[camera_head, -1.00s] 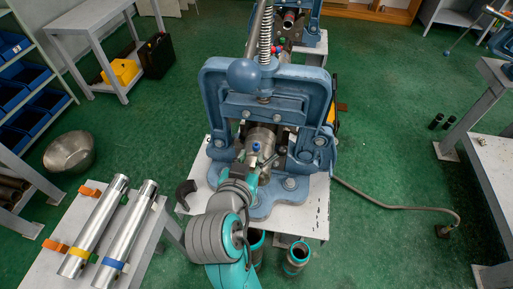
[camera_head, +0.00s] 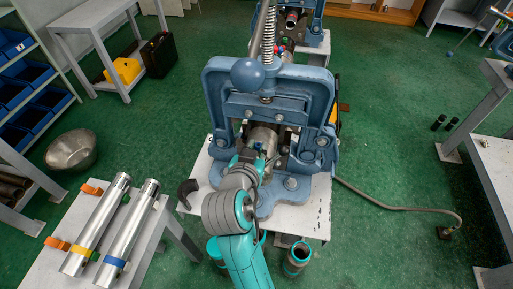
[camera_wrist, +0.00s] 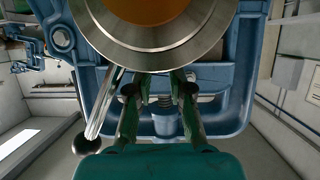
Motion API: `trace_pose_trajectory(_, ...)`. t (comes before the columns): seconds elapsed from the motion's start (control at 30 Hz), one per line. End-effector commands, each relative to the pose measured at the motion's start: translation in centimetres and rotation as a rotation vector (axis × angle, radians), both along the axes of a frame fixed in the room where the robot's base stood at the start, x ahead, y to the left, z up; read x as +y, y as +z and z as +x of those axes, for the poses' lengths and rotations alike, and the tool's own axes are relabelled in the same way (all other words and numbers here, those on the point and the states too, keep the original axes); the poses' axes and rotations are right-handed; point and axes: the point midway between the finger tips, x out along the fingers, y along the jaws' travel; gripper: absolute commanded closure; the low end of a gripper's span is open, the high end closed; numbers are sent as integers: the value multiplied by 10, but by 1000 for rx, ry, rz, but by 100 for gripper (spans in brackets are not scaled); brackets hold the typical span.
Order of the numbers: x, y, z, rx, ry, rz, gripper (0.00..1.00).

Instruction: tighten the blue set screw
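A steel collar (camera_head: 262,137) sits in the blue pipe vise (camera_head: 212,100), with a small blue set screw (camera_head: 257,147) on its near side. My gripper (camera_head: 252,157) is right at the collar, close to the screw and partly covering it in the head view. In the wrist view, the round collar (camera_wrist: 145,46) fills the top, with an orange-brown face inside it. My gripper's two green fingers (camera_wrist: 161,80) reach up to the collar's lower edge and stand apart. The screw does not show there, and I cannot tell whether the fingertips touch it.
A steel lever with a dark ball (camera_wrist: 87,143) stands left of my fingers. A side table (camera_head: 160,222) holds two steel pipes (camera_head: 95,225). Open-ended tubes (camera_head: 297,258) stand by the vise bench (camera_head: 312,215). A cable (camera_head: 395,208) crosses the green floor.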

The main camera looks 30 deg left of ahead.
Motion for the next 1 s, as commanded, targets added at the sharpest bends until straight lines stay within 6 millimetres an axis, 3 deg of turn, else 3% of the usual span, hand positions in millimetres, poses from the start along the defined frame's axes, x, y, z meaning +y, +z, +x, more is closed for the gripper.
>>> trace_pose_trajectory(0.23,4,-1,0,2,-75,-3,100)
trace_pose_trajectory(0.6,9,-1,0,3,-370,-2,100)
trace_pose_trajectory(1.0,8,-1,0,1,-413,0,100)
